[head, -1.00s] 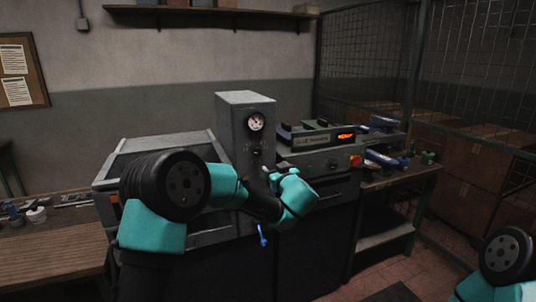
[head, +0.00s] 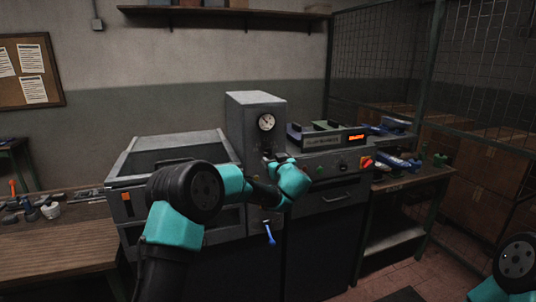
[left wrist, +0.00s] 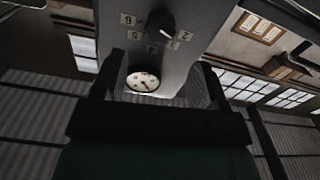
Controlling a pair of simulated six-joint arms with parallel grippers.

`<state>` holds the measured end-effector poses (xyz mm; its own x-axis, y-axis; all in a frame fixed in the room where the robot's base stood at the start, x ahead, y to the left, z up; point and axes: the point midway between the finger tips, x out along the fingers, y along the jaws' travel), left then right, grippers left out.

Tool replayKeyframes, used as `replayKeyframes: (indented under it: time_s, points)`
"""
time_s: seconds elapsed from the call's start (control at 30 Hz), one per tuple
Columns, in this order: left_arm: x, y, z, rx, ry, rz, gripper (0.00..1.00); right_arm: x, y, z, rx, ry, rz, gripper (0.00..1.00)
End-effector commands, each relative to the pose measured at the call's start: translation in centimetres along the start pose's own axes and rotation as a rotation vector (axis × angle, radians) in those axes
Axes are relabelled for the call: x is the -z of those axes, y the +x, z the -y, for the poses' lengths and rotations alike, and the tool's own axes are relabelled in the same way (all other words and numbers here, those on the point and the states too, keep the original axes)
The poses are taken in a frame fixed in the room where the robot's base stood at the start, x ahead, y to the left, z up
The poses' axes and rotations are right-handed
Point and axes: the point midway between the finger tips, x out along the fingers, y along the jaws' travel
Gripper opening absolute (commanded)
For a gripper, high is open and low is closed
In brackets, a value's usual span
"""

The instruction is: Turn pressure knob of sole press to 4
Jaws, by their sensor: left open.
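The sole press is a grey column (head: 240,115) with a round white pressure gauge (head: 267,121) on its front. My left gripper (head: 270,160) is just below the gauge, in front of the place of the knob, and hides it in the head view. In the left wrist view, the dark round pressure knob (left wrist: 160,32) shows with small number plates around it, upside down. The gauge (left wrist: 143,82) shows between the open fingers of the left gripper (left wrist: 160,76). The knob lies beyond the fingertips, and the fingers look empty. The knob's exact setting is too small to tell.
A blue-handled lever (head: 269,233) hangs below the left gripper. An open grey bin-like machine (head: 175,150) stands left of the column. My right arm shows at the lower right.

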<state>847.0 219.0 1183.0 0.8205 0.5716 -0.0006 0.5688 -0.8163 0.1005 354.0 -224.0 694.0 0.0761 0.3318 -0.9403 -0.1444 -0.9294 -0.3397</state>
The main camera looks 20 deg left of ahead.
Motion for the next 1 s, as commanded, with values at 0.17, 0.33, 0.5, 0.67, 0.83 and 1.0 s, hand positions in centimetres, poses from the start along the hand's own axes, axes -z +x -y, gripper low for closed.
replayKeyframes:
  time_s: [0.17,0.33,0.5,0.67,0.83,1.0]
  points:
    - [0.0,2.9,0.0,0.002,0.000,-0.002,0.66,0.0,0.0,0.0,0.000,0.000,0.000,0.43]
    - [0.0,5.3,0.0,0.001,0.000,-0.001,0.66,0.0,0.0,0.0,0.000,0.000,0.000,0.43]
    - [0.0,7.1,0.0,0.001,0.000,0.000,0.66,0.0,0.0,0.0,0.000,0.000,0.000,0.43]
    - [0.0,7.9,0.0,0.000,-0.001,0.000,0.66,0.0,0.0,0.0,0.000,0.000,0.000,0.43]
    - [0.0,8.1,0.0,-0.001,0.000,0.000,0.66,0.0,0.0,0.0,0.000,0.000,0.000,0.43]
    - [0.0,8.0,0.0,-0.001,0.000,0.000,0.64,0.0,0.0,0.0,0.000,0.000,0.000,0.43]
